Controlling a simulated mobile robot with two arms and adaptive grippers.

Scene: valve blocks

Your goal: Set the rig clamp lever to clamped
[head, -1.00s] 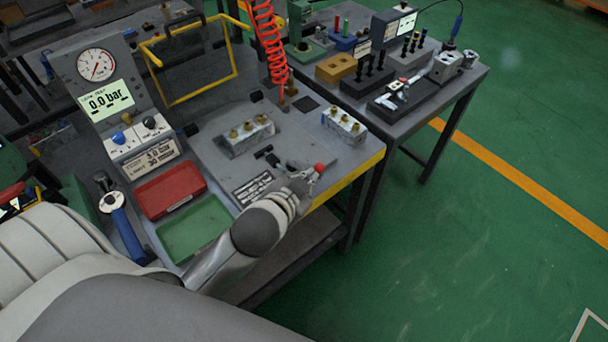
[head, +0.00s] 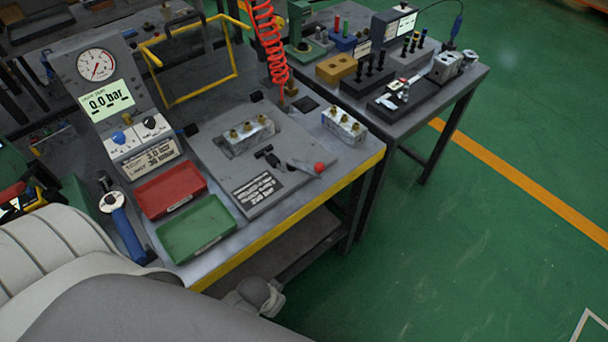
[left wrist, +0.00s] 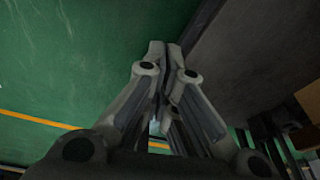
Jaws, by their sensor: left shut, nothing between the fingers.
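The rig plate (head: 215,150) on the bench carries a metal valve block (head: 247,141) with brass fittings. In front of the block are a black clamp piece (head: 267,155) and the clamp lever (head: 303,167). The lever is a flat grey bar with a red knob (head: 319,169). It lies low, the knob pointing right toward the bench's front edge. My left gripper shows in the left wrist view (left wrist: 165,50), fingers together and empty, with green floor beyond. My right gripper is not seen.
A second valve block (head: 344,126) stands at the bench's right end. A red tray (head: 170,191) and a green tray (head: 195,229) lie at the left front. A gauge panel (head: 97,66) reads 0.0 bar. A red coiled hose (head: 270,45) hangs behind the rig.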

